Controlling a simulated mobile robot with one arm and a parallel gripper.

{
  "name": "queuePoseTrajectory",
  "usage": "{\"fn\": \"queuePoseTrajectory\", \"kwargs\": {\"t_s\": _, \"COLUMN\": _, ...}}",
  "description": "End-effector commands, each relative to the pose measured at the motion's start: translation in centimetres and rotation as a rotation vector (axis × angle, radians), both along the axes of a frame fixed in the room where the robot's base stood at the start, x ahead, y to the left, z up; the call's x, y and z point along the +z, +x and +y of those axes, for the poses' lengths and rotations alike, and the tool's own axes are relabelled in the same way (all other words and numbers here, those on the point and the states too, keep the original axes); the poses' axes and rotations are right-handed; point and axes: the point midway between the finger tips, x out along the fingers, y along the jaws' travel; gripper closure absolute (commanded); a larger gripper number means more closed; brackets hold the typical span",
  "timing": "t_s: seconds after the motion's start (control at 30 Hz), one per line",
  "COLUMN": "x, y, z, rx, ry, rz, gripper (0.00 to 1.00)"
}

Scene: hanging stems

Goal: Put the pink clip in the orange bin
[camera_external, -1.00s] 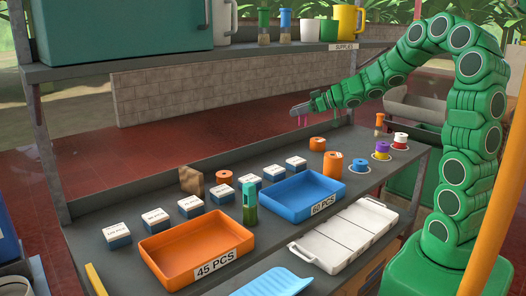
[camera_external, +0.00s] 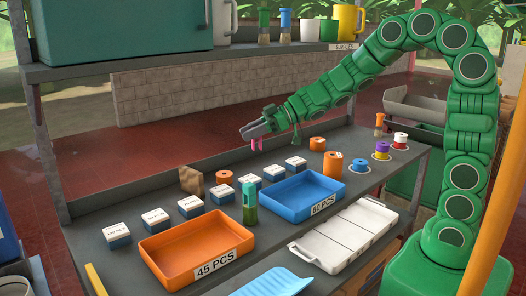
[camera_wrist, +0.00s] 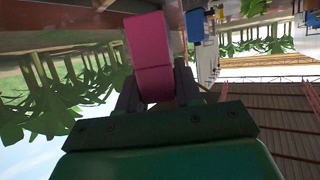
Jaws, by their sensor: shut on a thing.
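My gripper (camera_external: 255,130) is shut on the pink clip (camera_external: 257,144), which hangs below the fingertips above the back of the workbench. In the wrist view the pink clip (camera_wrist: 150,55) sits between the dark fingers of my gripper (camera_wrist: 155,85). The orange bin (camera_external: 195,248), labelled "45 PCS", stands at the front left of the bench, below and to the left of my gripper. The visible floor of the bin is bare.
A blue bin (camera_external: 303,192) labelled "60 PCS" stands right of the orange bin. A green bottle-like thing (camera_external: 250,203) stands upright between them. Several small labelled boxes (camera_external: 190,206) line the bench behind. A shelf (camera_external: 200,59) runs above the back.

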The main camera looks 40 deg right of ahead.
Motion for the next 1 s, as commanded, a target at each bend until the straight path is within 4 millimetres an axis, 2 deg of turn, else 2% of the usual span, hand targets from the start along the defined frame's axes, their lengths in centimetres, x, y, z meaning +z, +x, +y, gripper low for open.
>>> {"fn": "queuePoseTrajectory", "kwargs": {"t_s": 0.03, "x": 0.0, "y": -0.8, "z": 1.5, "rx": 0.028, "ry": 0.0, "rz": 0.0, "gripper": 0.95}}
{"fn": "queuePoseTrajectory", "kwargs": {"t_s": 0.1, "x": 0.0, "y": -1.9, "z": 3.3, "rx": 0.061, "ry": 0.0, "rz": 0.0, "gripper": 0.95}}
{"fn": "queuePoseTrajectory", "kwargs": {"t_s": 0.5, "x": 0.0, "y": -8.9, "z": 12.6, "rx": 0.251, "ry": 0.001, "rz": 0.001, "gripper": 0.95}}
{"fn": "queuePoseTrajectory", "kwargs": {"t_s": 0.8, "x": 0.0, "y": -15.1, "z": 18.5, "rx": 0.391, "ry": 0.001, "rz": 0.001, "gripper": 0.95}}
{"fn": "queuePoseTrajectory", "kwargs": {"t_s": 1.0, "x": -0.1, "y": -18.7, "z": 21.2, "rx": 0.465, "ry": 0.0, "rz": 0.001, "gripper": 0.95}}
